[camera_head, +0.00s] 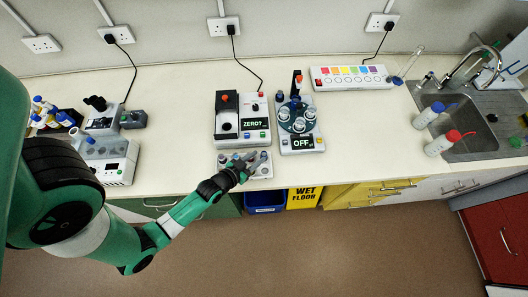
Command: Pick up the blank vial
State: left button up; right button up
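My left gripper (246,161) reaches in from the left over a small light rack (264,173) at the front edge of the bench. Its grey fingers are above or among the rack's holders, and the view is too small to show whether they are open or touching anything. A small round vial-like top (263,157) shows just right of the fingers. I cannot tell whether it is the blank vial. The gripper hides part of the rack. My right gripper is not in view.
Behind the rack stands an instrument (229,140) reading "ZERO?", with a round device (300,143) reading "OFF" to its right. Two wash bottles (441,144) stand by the sink (476,151). The counter between the round device and the bottles is clear.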

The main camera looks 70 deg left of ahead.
aim_at(264, 153)
pick_arm(q)
jog(key=x, duration=0.5)
jog(key=shift+w+d+f+b, duration=0.1)
jog(key=shift+f+b, duration=0.05)
jog(key=shift+b, duration=0.25)
grip_shut()
